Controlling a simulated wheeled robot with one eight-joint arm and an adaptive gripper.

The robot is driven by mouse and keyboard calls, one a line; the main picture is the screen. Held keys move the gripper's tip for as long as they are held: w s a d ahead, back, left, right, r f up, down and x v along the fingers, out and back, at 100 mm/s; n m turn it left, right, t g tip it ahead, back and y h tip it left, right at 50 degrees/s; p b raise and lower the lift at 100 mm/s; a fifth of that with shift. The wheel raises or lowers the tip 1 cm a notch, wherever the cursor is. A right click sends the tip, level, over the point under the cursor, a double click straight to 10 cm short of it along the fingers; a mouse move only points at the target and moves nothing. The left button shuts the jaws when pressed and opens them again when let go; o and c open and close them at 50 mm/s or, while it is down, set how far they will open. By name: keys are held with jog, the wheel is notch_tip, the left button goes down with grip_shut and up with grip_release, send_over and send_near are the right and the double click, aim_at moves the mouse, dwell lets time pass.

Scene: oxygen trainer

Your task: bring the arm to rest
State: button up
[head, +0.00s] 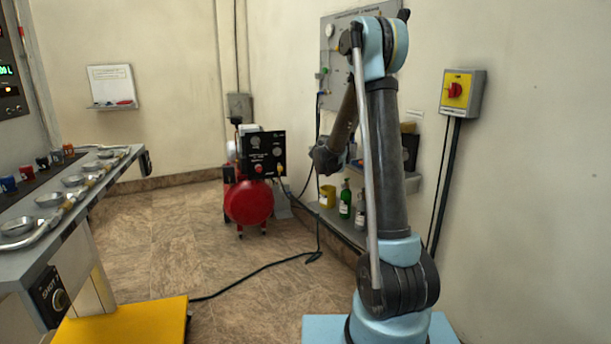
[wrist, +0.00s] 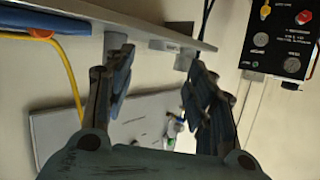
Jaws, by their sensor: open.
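My arm (head: 385,160) stands at the right of the head view on a light blue base. Its dark upper link rises nearly upright to a blue elbow, and the forearm slopes down and left from there. The forearm's dark end is in front of the wall equipment; the fingers cannot be made out in that view. In the wrist view my gripper (wrist: 158,75) has its two dark fingers spread apart, with nothing between them. A grey shelf-like edge (wrist: 140,28) and a pale panel (wrist: 100,130) show beyond the fingers.
A red compressor (head: 248,200) stands on the floor left of my arm. A low shelf (head: 345,230) holds a yellow container and bottles behind the arm. A bench (head: 30,268) with metal bowls is at left. A yellow-and-red switch box (head: 462,92) hangs right. A black hose crosses the floor.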

jog(key=s+d+r+g, duration=0.1)
jog(key=s+d+g, duration=0.3)
jog(key=s, duration=1)
jog(key=s+d+r+g, duration=0.15)
jog(key=s+d, duration=0.55)
jog(key=s, duration=0.8)
jog(key=s+a+f+n+g+y, duration=0.1)
jog(key=s+f, duration=0.3)
jog(key=s, duration=0.6)
jog(key=s+a+f+n+g+y, duration=0.1)
jog(key=s+f+g, duration=0.2)
jog(key=s, duration=0.7)
jog(key=s+a+f+n+g+y, duration=0.1)
jog(key=s+f, duration=0.3)
jog(key=s, duration=0.6)
jog(key=shift+s+a+f+n+g+y, duration=0.2)
jog(key=shift+a+f+n+g+y, duration=0.15)
jog(key=shift+n+g, duration=0.2)
jog(key=shift+w+f, duration=0.15)
jog(key=shift+w, duration=0.3)
